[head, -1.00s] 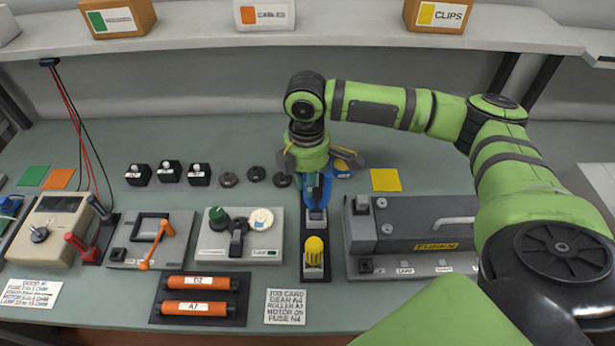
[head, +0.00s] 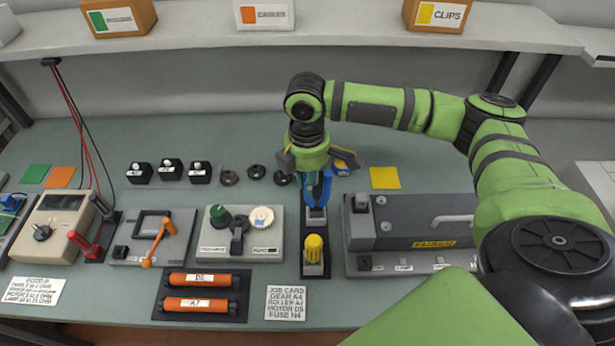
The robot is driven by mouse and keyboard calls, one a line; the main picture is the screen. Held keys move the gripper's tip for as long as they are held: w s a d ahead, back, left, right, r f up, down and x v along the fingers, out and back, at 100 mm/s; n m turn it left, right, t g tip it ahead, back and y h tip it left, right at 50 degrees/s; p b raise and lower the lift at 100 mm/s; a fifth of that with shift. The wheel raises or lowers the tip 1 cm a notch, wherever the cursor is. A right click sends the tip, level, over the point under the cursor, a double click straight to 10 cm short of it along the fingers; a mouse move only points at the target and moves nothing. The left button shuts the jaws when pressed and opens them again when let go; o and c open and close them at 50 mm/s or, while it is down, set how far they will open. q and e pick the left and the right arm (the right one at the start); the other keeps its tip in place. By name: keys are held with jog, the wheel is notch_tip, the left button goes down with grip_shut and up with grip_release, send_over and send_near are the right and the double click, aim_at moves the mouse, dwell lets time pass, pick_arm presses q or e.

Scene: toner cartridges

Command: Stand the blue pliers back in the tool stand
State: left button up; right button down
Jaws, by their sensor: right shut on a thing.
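The blue pliers (head: 319,190) are upright, with blue handles below my right gripper (head: 316,168). My right gripper is shut on the pliers, and its fingers are partly hidden by the green wrist. The pliers' lower end meets or overlaps the rear grey block of the dark tool stand (head: 315,235); I cannot tell how deep they sit in it. A yellow-handled tool (head: 314,246) stands in the front block of the stand. My left gripper is not in view.
A grey fuser unit (head: 415,225) stands close to the right of the tool stand. A grey panel with a green knob (head: 240,234) is close on the left. Orange rollers (head: 197,305) lie at the front, and black discs (head: 256,173) lie left of the gripper.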

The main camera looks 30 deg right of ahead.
jog(key=shift+f, duration=0.75)
dwell(0.9)
jog(key=c, duration=1.1)
grip_release()
jog(key=shift+r, duration=0.1)
notch_tip(320, 180, up, 12)
jog(key=shift+a+f, duration=0.1)
